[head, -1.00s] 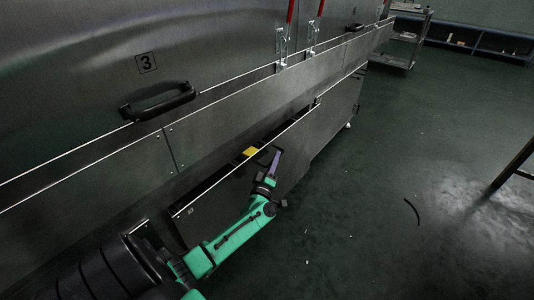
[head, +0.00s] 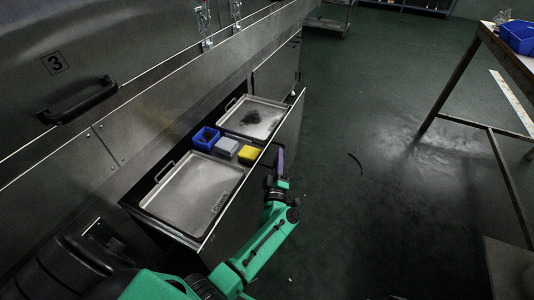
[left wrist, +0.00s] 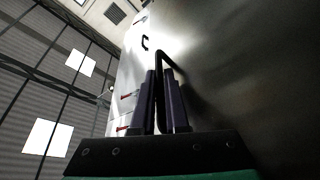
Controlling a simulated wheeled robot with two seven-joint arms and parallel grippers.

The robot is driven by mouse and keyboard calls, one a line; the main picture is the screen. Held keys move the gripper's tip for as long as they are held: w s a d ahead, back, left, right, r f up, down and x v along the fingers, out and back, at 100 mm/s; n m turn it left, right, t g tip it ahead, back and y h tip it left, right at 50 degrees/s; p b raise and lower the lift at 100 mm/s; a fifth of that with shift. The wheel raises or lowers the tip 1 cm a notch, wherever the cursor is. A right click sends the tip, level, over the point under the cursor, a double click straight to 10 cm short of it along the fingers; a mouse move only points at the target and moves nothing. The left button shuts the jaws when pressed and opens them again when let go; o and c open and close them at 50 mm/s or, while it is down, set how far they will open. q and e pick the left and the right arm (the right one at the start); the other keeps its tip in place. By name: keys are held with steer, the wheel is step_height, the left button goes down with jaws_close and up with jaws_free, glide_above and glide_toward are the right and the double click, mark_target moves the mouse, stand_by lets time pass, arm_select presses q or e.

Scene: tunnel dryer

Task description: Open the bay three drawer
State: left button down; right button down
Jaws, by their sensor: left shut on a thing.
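The bay three drawer (head: 289,137) stands well open below the panel marked 3, with its inside showing in the head view. My left gripper (head: 279,160) is at the outer face of the drawer front, near its middle. In the left wrist view, the fingers of my left gripper (left wrist: 160,98) are shut on the dark drawer handle (left wrist: 164,56), which bends away above the fingertips. The gripped part of the handle is mostly hidden. My right gripper is not in view.
The drawer holds two metal trays (head: 193,192) (head: 265,112), a blue bin (head: 206,138), a grey box (head: 226,147) and a yellow block (head: 248,153). A black handle (head: 78,101) sticks out above. A table (head: 480,60) stands at right; the floor between is mostly clear.

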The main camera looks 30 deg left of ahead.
arm_select(q)
steer(key=shift+d, duration=0.65)
steer(key=c, duration=0.9)
jaws_free()
steer(key=p+v, duration=0.2)
steer(key=v, duration=1.2)
steer(key=shift+s+f, duration=0.1)
steer(key=shift+s, duration=0.1)
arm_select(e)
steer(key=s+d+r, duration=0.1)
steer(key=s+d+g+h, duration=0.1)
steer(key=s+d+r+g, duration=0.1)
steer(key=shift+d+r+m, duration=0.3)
